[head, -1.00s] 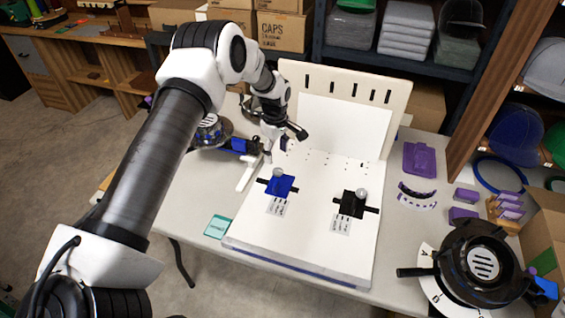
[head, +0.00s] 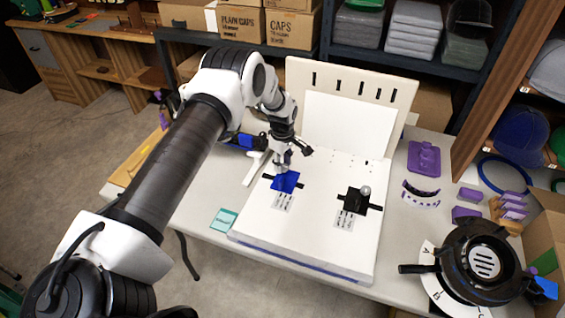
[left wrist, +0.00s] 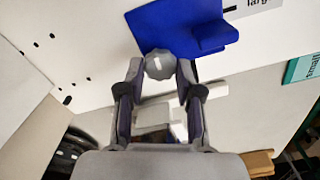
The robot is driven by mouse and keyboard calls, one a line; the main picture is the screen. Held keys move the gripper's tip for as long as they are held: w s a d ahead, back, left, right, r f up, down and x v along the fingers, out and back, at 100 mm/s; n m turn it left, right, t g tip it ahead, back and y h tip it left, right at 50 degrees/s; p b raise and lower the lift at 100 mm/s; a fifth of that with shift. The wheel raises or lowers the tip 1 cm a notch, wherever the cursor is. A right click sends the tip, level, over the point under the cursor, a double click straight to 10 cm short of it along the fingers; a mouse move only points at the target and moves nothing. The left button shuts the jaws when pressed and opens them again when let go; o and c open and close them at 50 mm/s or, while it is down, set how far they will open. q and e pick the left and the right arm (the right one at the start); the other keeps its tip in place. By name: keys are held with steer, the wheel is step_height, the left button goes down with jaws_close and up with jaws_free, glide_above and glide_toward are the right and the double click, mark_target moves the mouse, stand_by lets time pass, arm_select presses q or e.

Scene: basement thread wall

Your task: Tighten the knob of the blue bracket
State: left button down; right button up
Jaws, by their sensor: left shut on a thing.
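The blue bracket (head: 286,182) sits on the left part of the white board (head: 310,225), with a printed label in front of it. Its grey knob (left wrist: 160,65) shows in the left wrist view, with a light mark on its top. My left gripper (head: 281,168) is over the bracket in the head view and hides the knob there. In the left wrist view its fingertips (left wrist: 160,72) are on both sides of the knob and shut on it. A black bracket (head: 353,200) with a grey ball-like knob stands to the right on the same board. My right gripper is not in view.
An upright slotted panel (head: 346,88) stands at the board's back. A teal card (head: 224,220) lies left of the board. Purple parts (head: 424,158) and a black round device (head: 484,262) are on the right of the table.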

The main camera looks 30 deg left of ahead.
arm_select(q)
steer(key=shift+f+m+b, duration=0.15)
steer(key=shift+m+b, duration=0.15)
steer(key=shift+m, duration=0.2)
steer(key=m+b, duration=0.1)
steer(key=m, duration=0.1)
steer(key=shift+f+m, duration=0.1)
steer(key=shift+m, duration=0.2)
steer(key=m+b, duration=0.2)
steer(key=m, duration=0.2)
steer(key=shift+d+m, duration=0.1)
steer(key=shift+m, duration=0.2)
steer(key=m+b, duration=0.1)
steer(key=m, duration=0.3)
steer(key=shift+w+d+m+b, duration=0.1)
steer(key=shift+m+b, duration=0.6)
steer(key=shift+m, duration=1.5)
steer(key=shift+d, duration=0.1)
